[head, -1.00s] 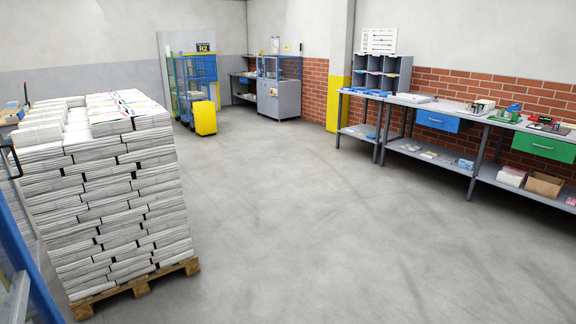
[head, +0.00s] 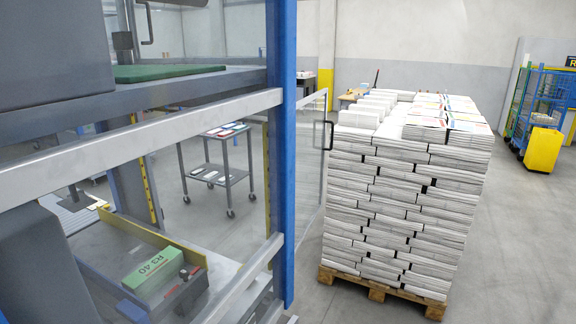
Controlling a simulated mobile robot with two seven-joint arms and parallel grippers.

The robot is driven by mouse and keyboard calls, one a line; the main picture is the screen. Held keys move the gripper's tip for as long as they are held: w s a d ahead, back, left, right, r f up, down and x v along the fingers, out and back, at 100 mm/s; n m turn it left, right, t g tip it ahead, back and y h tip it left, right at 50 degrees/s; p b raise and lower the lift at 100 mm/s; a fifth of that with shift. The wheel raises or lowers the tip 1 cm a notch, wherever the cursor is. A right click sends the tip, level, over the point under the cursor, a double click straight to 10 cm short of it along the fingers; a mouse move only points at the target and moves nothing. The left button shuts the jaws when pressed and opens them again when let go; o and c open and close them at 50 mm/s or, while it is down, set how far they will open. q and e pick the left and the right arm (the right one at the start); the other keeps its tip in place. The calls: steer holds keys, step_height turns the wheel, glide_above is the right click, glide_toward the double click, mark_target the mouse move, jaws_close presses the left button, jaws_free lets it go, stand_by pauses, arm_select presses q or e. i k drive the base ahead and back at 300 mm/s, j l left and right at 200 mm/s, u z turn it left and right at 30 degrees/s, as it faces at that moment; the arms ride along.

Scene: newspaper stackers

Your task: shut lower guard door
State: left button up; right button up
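A clear glass guard door (head: 310,165) with a thin pale frame stands swung out beyond the blue post of the machine, seen nearly edge-on. Its black handle (head: 328,135) is on its far right edge, close to the newspaper stack. I cannot tell from this view whether it is the lower guard door. Another black handle (head: 147,22) shows on glass at the upper left. The machine frame (head: 140,135) fills the left side, with its lower bay in view. Neither of my grippers is in view.
A tall newspaper stack (head: 395,200) stands on a wooden pallet (head: 378,290) right of the door. A grey wheeled cart (head: 218,165) stands behind the machine. A green box marked R3 40 (head: 150,272) lies in the lower bay.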

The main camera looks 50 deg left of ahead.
mark_target(301, 103)
steer(key=i+u, duration=0.2)
steer(key=u, duration=0.25)
steer(key=i+u, duration=0.2)
steer(key=u, duration=0.25)
steer(key=i+l+u, duration=0.15)
steer(key=u, duration=0.25)
steer(key=i+l+u, duration=0.3)
steer(key=i+l, duration=0.4)
steer(key=i, duration=0.15)
steer(key=i+l, duration=0.35)
steer(key=i, duration=0.2)
steer(key=i+l, duration=0.4)
steer(key=i+l+u, duration=0.35)
steer(key=i+l, duration=0.45)
